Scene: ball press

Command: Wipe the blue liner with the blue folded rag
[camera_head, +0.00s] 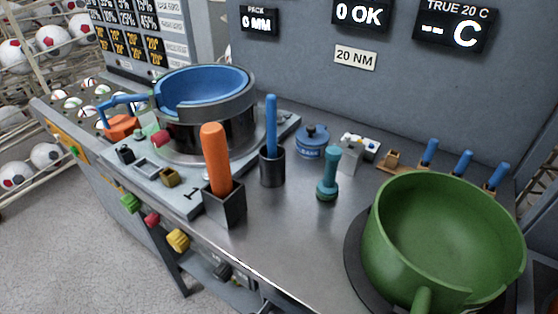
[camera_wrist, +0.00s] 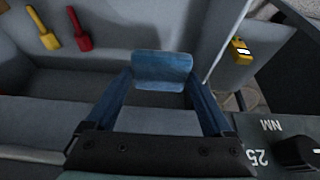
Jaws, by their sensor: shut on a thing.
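The blue liner (camera_head: 180,104) lines the inside of a dark round metal pot on the press at the left of the bench in the head view. Its front shows a gap in the rim. In the wrist view my gripper (camera_wrist: 162,86) is shut on the blue folded rag (camera_wrist: 162,66), which spans the space between the fingertips. The rag is apart from the liner as far as I can see; the liner does not show in the wrist view. My gripper and the rag do not show in the head view.
A large green pot (camera_head: 440,225) stands at the right. An orange-handled tool (camera_head: 216,155), a blue-handled tool (camera_head: 271,125) and a teal tool (camera_head: 327,180) stand upright mid-bench. Below my gripper is a grey tray-like recess (camera_wrist: 60,85); a dark knob (camera_wrist: 300,150) is at lower right.

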